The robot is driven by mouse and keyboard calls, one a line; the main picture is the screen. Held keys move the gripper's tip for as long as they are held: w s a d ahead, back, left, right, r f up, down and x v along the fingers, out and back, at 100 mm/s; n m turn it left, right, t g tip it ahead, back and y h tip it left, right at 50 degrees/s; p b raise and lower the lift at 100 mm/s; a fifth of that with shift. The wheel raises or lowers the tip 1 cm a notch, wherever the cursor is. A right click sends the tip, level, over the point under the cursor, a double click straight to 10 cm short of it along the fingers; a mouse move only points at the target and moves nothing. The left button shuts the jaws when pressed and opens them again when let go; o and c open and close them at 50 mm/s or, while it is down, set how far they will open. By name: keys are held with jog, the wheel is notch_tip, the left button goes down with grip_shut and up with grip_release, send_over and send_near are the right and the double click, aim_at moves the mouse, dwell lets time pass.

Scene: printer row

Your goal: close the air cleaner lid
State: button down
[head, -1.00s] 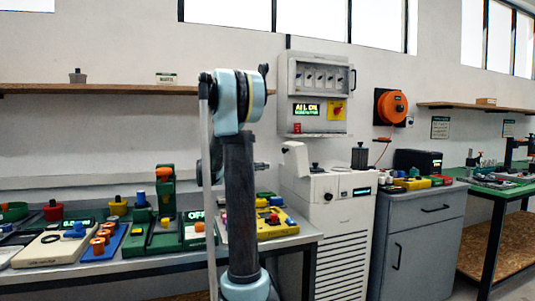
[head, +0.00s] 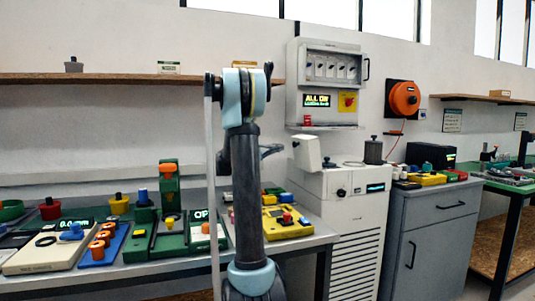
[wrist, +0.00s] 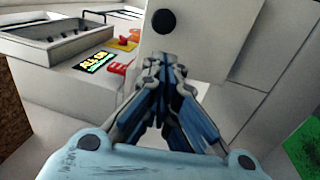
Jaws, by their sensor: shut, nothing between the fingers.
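The air cleaner is a white cabinet (head: 340,215) with a slatted front, standing between the bench and the grey cabinet. Its lid (head: 307,152) stands raised at the left of its top, a white flap with a dark knob. In the wrist view the lid (wrist: 205,38) fills the top middle, its round black knob (wrist: 163,21) just above my fingertips. My gripper (head: 279,149) is just left of the lid, partly hidden by my arm. In the wrist view my gripper (wrist: 164,62) is shut and empty, pointing at the lid; I cannot tell whether it touches.
A breaker box (head: 327,82) hangs on the wall above the air cleaner. A dark canister (head: 373,152) stands on the cleaner's top at the right. The bench at left holds several coloured devices, including a yellow one (head: 287,224). A grey cabinet (head: 433,235) stands to the right.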

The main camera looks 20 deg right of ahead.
jog(key=d+r, duration=0.1)
jog(key=d, duration=0.5)
jog(key=shift+s, duration=0.25)
jog(key=shift+a, duration=0.15)
jog(key=shift+d+r, duration=0.25)
jog(key=shift+d, duration=0.05)
